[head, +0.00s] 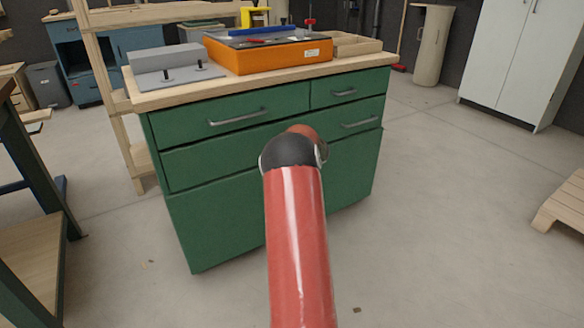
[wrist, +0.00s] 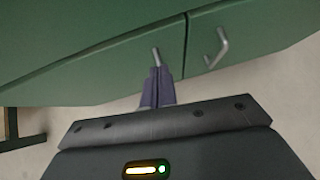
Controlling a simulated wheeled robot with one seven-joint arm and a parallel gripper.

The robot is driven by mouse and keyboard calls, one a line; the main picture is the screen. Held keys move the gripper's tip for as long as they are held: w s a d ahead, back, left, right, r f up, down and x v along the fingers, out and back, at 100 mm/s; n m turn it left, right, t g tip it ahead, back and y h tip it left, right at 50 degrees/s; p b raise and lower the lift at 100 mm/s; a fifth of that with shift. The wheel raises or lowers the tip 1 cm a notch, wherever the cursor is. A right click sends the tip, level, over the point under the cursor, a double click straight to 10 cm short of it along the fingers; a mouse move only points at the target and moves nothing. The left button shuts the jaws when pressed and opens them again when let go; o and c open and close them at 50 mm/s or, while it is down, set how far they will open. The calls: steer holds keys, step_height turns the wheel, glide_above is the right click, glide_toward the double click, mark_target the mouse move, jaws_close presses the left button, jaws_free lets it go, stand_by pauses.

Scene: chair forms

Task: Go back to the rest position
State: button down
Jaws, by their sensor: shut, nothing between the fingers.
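My gripper (wrist: 157,72) shows in the wrist view with its two fingers together, shut and empty. It is in front of the green cabinet (wrist: 90,60), close to a seam between its fronts. Whether the fingertips touch the cabinet I cannot tell. In the head view my red arm reaches forward toward the green cabinet (head: 220,220) and hides part of its front. My gripper is hidden behind the arm there. The drawers look closed.
An orange box (head: 265,58), a grey block (head: 165,60) and a wooden tray (head: 355,44) stand on the cabinet top. A workbench (head: 35,230) stands close on the left. A pallet (head: 565,205) lies at the right. The floor right of the cabinet is clear.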

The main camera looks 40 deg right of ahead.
steer(key=d+v, duration=0.1)
steer(key=v, duration=0.7)
steer(key=w+a+r+m+t+h, duration=0.2)
steer(key=a+r+m, duration=0.3)
steer(key=r, duration=0.4)
steer(key=s+a+r+m+h, duration=0.1)
steer(key=s+a+r+m, duration=0.2)
steer(key=a+r+m, duration=0.35)
steer(key=s+a+r+m+h, duration=0.1)
steer(key=s+a+r+m, duration=0.2)
steer(key=a+r+m, duration=0.35)
steer(key=s+a+f+m+g+y, duration=0.1)
steer(key=s+a+f+m+y, duration=0.1)
steer(key=s+a, duration=0.6)
steer(key=s+a+f+m+g+y, duration=0.2)
steer(key=s+a+f+m, duration=0.2)
steer(key=s+a+m, duration=0.3)
steer(key=s+a+f+m+g+y, duration=0.2)
steer(key=s+a+m, duration=0.3)
steer(key=s+a, duration=0.4)
steer(key=a+f+y, duration=0.1)
steer(key=a, duration=0.4)
steer(key=shift+f+p, duration=0.35)
steer(key=shift+a, duration=0.1)
